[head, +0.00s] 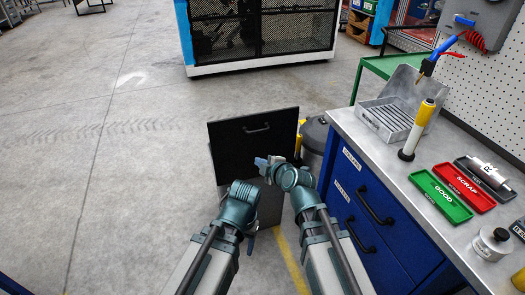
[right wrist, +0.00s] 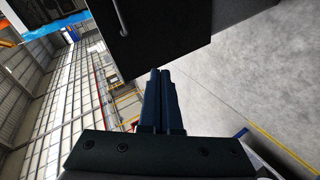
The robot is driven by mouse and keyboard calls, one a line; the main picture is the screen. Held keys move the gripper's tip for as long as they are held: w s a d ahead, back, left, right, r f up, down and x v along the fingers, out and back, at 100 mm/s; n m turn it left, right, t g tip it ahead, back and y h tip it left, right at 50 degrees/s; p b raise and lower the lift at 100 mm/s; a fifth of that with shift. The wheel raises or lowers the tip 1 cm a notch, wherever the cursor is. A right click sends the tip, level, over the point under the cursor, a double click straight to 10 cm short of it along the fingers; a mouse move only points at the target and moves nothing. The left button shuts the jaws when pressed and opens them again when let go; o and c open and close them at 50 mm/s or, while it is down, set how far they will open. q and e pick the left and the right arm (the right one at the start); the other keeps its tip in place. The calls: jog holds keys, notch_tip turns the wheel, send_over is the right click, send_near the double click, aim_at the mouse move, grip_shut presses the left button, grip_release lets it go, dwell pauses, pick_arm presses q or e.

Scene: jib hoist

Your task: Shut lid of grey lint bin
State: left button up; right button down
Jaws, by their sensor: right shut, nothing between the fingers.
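The grey lint bin (head: 270,207) stands on the floor ahead of me, its body mostly hidden behind my arms. Its dark lid (head: 235,145) stands open and upright, with a bar handle (head: 257,128) near the top. In the right wrist view the lid (right wrist: 165,35) and its handle (right wrist: 121,18) fill the upper middle. My right gripper (head: 262,162) is shut and empty in front of the lid's lower part. Its fingertips (right wrist: 160,72) lie close to the lid's edge; I cannot tell whether they touch. My left gripper (head: 250,244) hangs low beside the bin, its fingers mostly hidden.
A blue drawer workbench (head: 385,215) stands close on the right, with a green tray (head: 440,196), a red tray (head: 464,187) and a yellow-white tool (head: 417,130) on top. A round grey drum (head: 315,135) stands behind the bin. The floor at left is clear.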

jog(key=w+d+n+t+b, duration=0.2)
jog(key=w+d+t+b, duration=0.1)
jog(key=d, duration=0.1)
jog(key=h+b, duration=0.1)
jog(key=b, duration=0.2)
send_near(258, 132)
jog(key=shift+t, duration=0.3)
jog(key=x, duration=0.6)
jog(key=shift+w+f, duration=0.3)
pick_arm(q)
notch_tip(258, 132, down, 7)
jog(key=shift+s, duration=0.15)
pick_arm(e)
jog(key=shift+a, duration=0.1)
pick_arm(q)
jog(key=shift+d, duration=0.1)
